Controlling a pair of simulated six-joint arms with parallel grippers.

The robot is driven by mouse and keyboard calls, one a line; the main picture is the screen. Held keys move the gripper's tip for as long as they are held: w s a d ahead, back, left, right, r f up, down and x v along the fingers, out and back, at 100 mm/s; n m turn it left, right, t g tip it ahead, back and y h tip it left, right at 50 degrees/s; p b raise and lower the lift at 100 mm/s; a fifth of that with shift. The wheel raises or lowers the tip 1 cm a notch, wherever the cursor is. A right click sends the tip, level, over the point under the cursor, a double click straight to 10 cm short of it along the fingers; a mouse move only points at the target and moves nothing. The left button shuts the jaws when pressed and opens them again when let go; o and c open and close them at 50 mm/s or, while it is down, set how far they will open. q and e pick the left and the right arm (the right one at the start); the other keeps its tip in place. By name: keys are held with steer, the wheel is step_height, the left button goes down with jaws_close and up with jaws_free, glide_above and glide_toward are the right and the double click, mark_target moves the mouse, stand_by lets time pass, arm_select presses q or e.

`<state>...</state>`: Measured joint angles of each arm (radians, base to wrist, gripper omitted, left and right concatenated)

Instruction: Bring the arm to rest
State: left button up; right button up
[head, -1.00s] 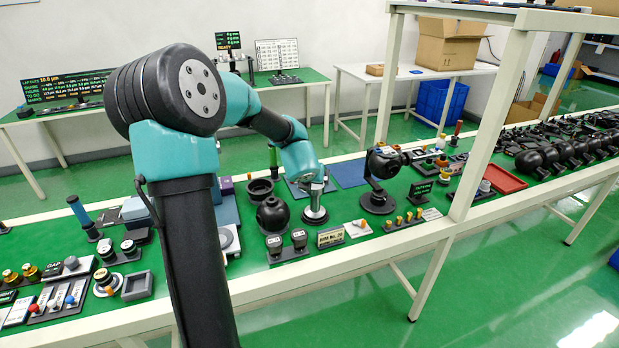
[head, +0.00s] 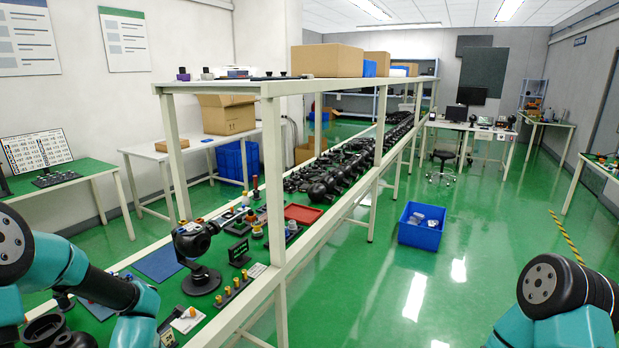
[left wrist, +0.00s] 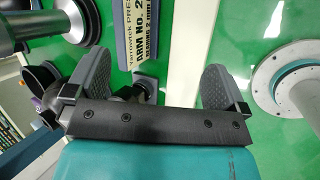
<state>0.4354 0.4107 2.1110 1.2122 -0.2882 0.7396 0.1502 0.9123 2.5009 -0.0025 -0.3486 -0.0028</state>
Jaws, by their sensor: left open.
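My left arm comes in at the lower left of the head view, its teal wrist low beside the bench; the gripper itself is cut off there. In the left wrist view my left gripper (left wrist: 158,68) is open, its two grey fingers wide apart with nothing held between them. Beyond the fingers are a labelled plate (left wrist: 143,38), a pale bench edge and the green floor. My right arm shows at the lower right of the head view, over the floor; its gripper is out of view.
A gimbal camera (head: 200,257) stands on the bench near my left wrist, with a row of yellow-topped parts (head: 235,290) beside it. A white shelf frame (head: 272,180) rises from the bench. A blue bin (head: 421,232) stands on the floor, with open floor around it.

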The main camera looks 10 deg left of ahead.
arm_select(q)
steer(key=s+d+f+m+g+h, duration=0.2)
steer(key=s+d+f+m, duration=0.4)
steer(key=d+f+m, duration=0.3)
steer(key=s+d+f+m+g+h, duration=0.2)
steer(key=s+d+f+m+h, duration=0.2)
steer(key=d+f+m, duration=0.5)
steer(key=s+d+m, duration=0.1)
steer(key=d+m, duration=0.5)
steer(key=m, duration=0.3)
steer(key=shift+s+d+f+m+g+h, duration=0.3)
steer(key=shift+s+d+g, duration=0.05)
steer(key=shift+s+g, duration=0.05)
